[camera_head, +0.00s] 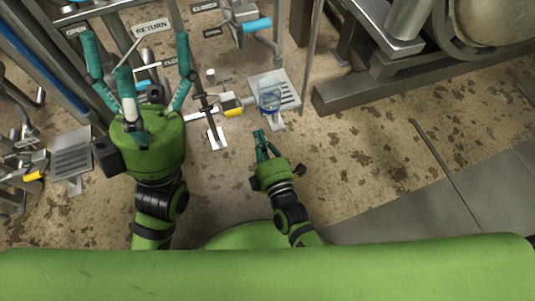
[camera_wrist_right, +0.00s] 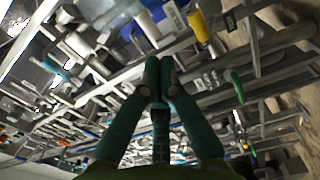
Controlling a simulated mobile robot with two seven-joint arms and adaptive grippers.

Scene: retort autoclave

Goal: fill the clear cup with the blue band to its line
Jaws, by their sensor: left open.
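The clear cup with the blue band (camera_head: 269,97) stands upright on a slotted metal tray (camera_head: 289,92) in the head view. Its fill line and any liquid in it are too small to make out. My left gripper (camera_head: 136,48) is to the left of the cup, fingers spread wide and empty, near the RETURN sign. My right gripper (camera_head: 263,142) is just below the cup in the picture, apart from it. Its fingertips also show in the right wrist view (camera_wrist_right: 160,68), drawn together with nothing seen between them.
A yellow-handled valve (camera_head: 232,111) sits left of the cup's tray. A blue-handled valve (camera_head: 257,26) is above, beside OPEN and CLOSED labels. Another slotted tray (camera_head: 72,154) is at the far left. A heavy steel frame (camera_head: 365,88) stands to the right. The floor at lower right is mostly clear.

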